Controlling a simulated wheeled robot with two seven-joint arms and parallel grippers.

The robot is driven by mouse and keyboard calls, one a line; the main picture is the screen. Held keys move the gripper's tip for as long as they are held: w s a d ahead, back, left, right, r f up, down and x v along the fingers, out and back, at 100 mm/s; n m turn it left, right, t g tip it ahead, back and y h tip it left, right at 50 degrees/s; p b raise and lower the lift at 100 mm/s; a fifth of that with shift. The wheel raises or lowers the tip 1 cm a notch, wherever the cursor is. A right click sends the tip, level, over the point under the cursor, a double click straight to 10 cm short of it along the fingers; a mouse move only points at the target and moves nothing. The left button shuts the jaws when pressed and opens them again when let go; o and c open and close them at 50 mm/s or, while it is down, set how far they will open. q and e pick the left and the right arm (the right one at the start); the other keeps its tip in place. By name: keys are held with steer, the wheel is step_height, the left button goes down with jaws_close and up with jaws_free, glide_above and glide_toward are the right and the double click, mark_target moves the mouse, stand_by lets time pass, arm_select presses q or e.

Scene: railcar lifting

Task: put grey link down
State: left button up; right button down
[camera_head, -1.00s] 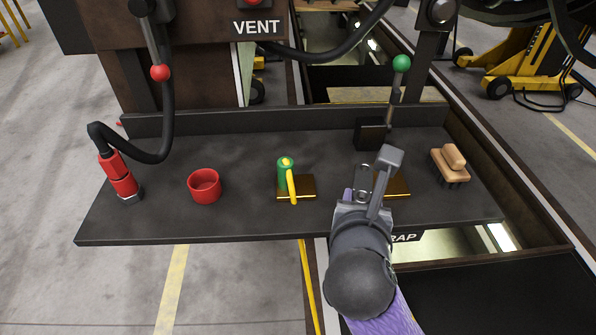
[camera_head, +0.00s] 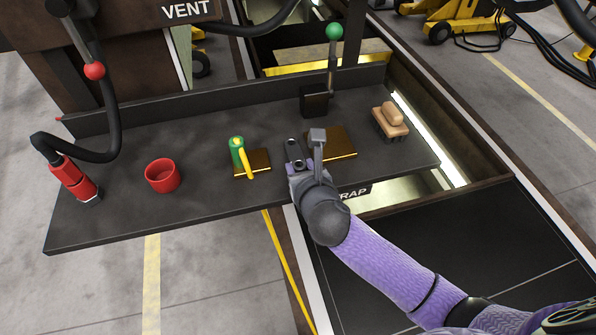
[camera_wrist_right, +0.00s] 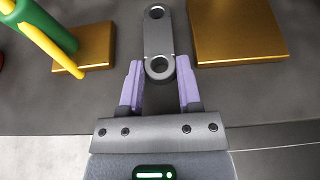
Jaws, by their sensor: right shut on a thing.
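The grey link (camera_head: 294,150) is a flat bar with a round hole at each end. My right gripper (camera_head: 306,165) is shut on its near end. In the right wrist view the link (camera_wrist_right: 158,36) points away from the fingers (camera_wrist_right: 160,84), over the dark shelf (camera_head: 215,195) between two brass plates. I cannot tell whether the link touches the shelf. The left brass plate (camera_head: 260,157) bears a green cylinder (camera_head: 237,148) with a yellow handle. The right brass plate (camera_head: 340,147) is partly behind my gripper. My left gripper is not in view.
A wooden brush (camera_head: 391,121) lies at the right. A green-knobbed lever (camera_head: 333,60) rises at the back. Bare shelf lies between cup and left plate.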

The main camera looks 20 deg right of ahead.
steer(key=c, duration=0.6)
jaws_free()
steer(key=shift+f, duration=0.2)
